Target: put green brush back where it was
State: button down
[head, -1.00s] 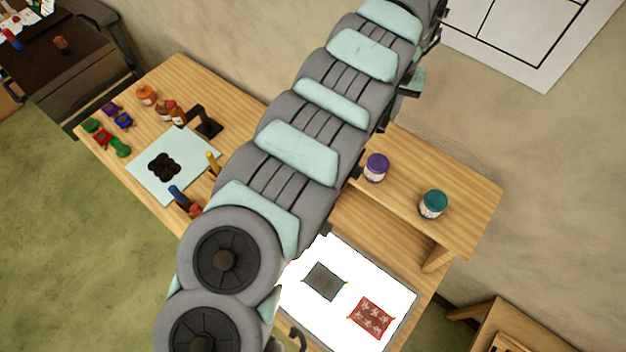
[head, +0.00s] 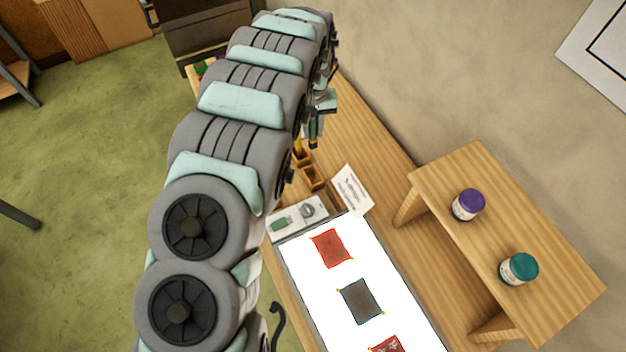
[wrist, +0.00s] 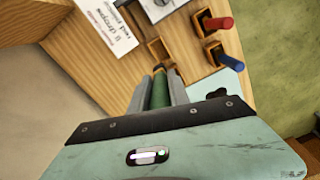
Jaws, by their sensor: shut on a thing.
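My gripper (wrist: 160,92) is shut on the green brush (wrist: 159,88), whose green handle shows between the two fingers in the wrist view. In the head view my gripper (head: 318,112) is partly hidden by my arm, with the brush (head: 313,128) below it. A square wooden holder (wrist: 158,49) lies just beyond the brush in the wrist view and looks empty. Whether the brush tip is over or inside it, I cannot tell. The red brush (wrist: 219,23) and the blue brush (wrist: 230,62) stand in neighbouring wooden holders at the upper right.
A printed card (head: 352,188) lies beside the holders. A lit white panel (head: 308,268) with coloured pieces takes up the table's near part. A raised wooden shelf (head: 450,160) carries a purple-lidded jar (head: 468,205) and a teal-lidded jar (head: 518,268). Bare table lies behind the card.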

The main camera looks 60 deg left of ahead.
aim_at(313, 140)
notch_tip(313, 140, down, 7)
jog(key=b, duration=0.5)
jog(key=shift+r, duration=0.15)
jog(key=shift+s+f+p, duration=0.1)
jog(key=shift+f+p, duration=0.2)
jog(key=shift+p, duration=0.4)
jog(key=shift+f, duration=6.3)
jog(key=shift+f, duration=0.2)
jog(key=c, duration=1.2)
grip_release()
jog(key=shift+r, duration=0.1)
jog(key=shift+c, duration=0.2)
